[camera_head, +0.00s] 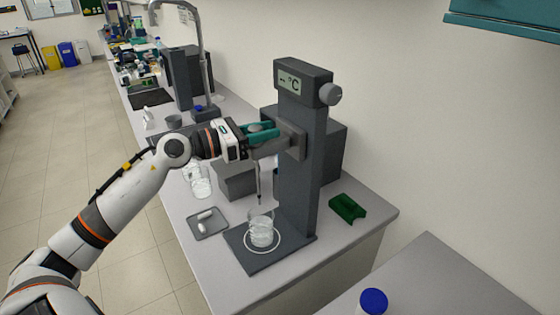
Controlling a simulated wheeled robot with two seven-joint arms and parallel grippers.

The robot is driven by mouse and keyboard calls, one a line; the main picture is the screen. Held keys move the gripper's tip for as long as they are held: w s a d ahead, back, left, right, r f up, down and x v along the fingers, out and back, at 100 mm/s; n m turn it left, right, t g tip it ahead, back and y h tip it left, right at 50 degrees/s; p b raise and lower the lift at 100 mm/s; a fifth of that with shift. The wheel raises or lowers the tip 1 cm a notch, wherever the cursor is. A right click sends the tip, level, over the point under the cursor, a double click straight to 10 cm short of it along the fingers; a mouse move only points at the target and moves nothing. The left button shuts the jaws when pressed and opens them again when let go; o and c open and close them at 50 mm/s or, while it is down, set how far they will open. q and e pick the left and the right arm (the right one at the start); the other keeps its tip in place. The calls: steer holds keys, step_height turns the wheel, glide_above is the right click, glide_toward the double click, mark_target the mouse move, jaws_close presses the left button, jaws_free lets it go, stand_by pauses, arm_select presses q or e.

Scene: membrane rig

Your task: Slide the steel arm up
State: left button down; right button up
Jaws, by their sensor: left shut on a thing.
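The dark grey rig column (304,180) stands upright on its flat base, with a display reading "-- °C" and a round knob at its top. The steel arm (268,149) sticks out to the left from a carriage on the column, at about upper-middle height. A thin probe (259,185) hangs down from it over a glass beaker (262,232) of clear content on the base. My left gripper (264,133) comes in from the left and is shut on the steel arm, its green fingers partly hiding the arm's outer end. My right gripper is out of view.
A grey tray (207,232) with white pieces lies left of the base. Another glass beaker (200,184) stands behind it. A green holder (347,208) lies right of the column. A blue-capped bottle (374,302) is in front. A tall faucet (203,60) rises behind.

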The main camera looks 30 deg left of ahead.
arm_select(q)
step_height(320, 180, up, 4)
steer(key=shift+f+h+p, duration=0.1)
steer(key=shift+h+p, duration=0.2)
steer(key=shift+p, duration=0.4)
steer(key=shift+r+p, duration=0.3)
steer(key=shift+r, duration=0.85)
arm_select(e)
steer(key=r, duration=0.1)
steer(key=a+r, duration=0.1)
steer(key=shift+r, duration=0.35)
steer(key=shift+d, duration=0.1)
arm_select(q)
steer(key=shift+a+r, duration=0.1)
steer(key=c, duration=1.1)
jaws_free()
steer(key=shift+o, duration=0.2)
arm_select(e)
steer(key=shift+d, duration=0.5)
